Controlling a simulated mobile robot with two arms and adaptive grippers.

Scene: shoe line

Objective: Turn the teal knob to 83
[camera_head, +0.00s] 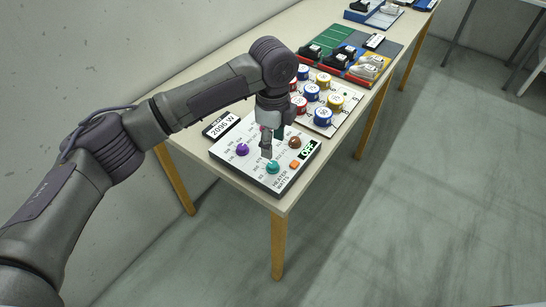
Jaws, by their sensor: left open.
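The teal knob (273,167) sits near the front corner of a white control panel (225,150) labelled "HEATER WATTS". Its pointer setting is too small to read. My left gripper (266,153) is open and points down just above and behind the teal knob, with no clear contact visible. A purple knob (242,150) is at the panel's left and a brown knob (295,142) at its right. A dark sign (222,125) behind the panel reads "2096 W". My right gripper is not visible.
Behind the panel stands a white board (346,113) with several red, blue and yellow round pieces. Farther back are coloured trays (341,35) with shoes. The wall runs along the table's (208,88) left side. Open floor (400,220) lies to the right.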

